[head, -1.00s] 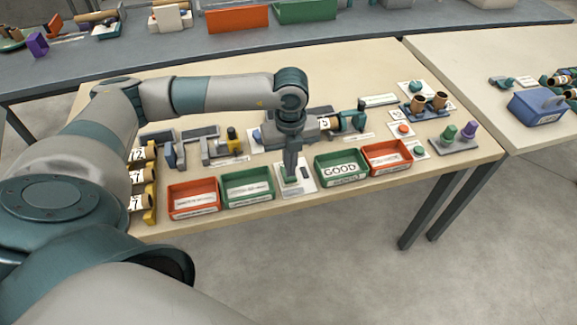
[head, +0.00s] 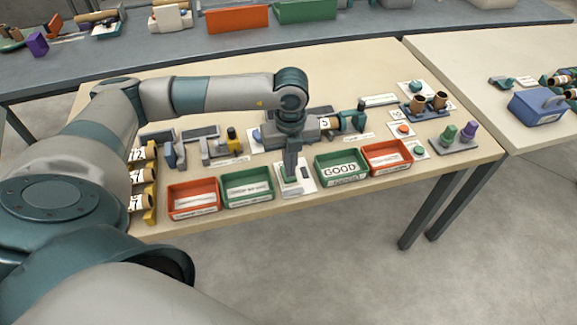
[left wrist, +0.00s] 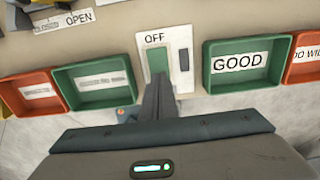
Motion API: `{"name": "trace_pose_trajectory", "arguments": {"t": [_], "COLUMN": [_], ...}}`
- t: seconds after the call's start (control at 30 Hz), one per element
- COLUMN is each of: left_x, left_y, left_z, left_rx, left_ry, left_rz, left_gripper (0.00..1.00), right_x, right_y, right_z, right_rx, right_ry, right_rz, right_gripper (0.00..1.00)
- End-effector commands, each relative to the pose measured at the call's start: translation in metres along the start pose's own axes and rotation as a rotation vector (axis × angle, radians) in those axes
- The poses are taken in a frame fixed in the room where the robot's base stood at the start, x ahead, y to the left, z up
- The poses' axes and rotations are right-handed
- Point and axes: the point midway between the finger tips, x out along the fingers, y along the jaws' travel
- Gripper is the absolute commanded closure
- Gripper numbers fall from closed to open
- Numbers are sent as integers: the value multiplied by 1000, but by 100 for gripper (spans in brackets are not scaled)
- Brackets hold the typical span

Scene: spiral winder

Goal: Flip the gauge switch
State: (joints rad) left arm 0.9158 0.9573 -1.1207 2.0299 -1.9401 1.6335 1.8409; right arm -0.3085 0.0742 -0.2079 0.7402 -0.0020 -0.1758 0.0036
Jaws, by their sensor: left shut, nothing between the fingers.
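The gauge switch is a green rocker (left wrist: 158,62) on a white plate (left wrist: 181,38) marked OFF at its top, in the left wrist view. A dark narrow piece (left wrist: 184,60) sits on the plate to its right. In the head view the plate (head: 308,183) lies at the table's front, between two green bins. My left gripper (head: 291,182) is shut and empty, pointing straight down at the rocker's near end. In the left wrist view its fingertips (left wrist: 159,78) overlap the lower part of the rocker. I cannot tell whether they touch it. My right gripper is not in view.
A green bin (left wrist: 130,83) stands left of the plate and a green GOOD bin (left wrist: 206,70) stands right. Red bins (head: 193,212) (head: 388,168) flank these. Behind the arm, a gauge machine (head: 328,124) holds a labelled roll. Buttons and pegs stand at the right.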

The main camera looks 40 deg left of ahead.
Motion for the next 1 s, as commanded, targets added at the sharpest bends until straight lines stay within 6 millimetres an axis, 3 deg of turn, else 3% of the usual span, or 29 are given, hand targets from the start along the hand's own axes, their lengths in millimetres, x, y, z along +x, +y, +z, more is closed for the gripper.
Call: {"name": "trace_pose_trajectory", "arguments": {"t": [0.4, 0.53, 1.0], "left_x": [0, 0, 6], "left_y": [0, 0, 0], "left_z": [0, 0, 0], "left_rx": [0, 0, 0], "left_ry": [0, 0, 0], "left_rz": [0, 0, 0], "left_gripper": [100, 100, 100], "right_x": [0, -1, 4], "right_y": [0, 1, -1], "right_z": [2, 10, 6], "right_rx": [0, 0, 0], "right_ry": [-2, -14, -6], "right_rz": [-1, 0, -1], "right_gripper": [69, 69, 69]}}
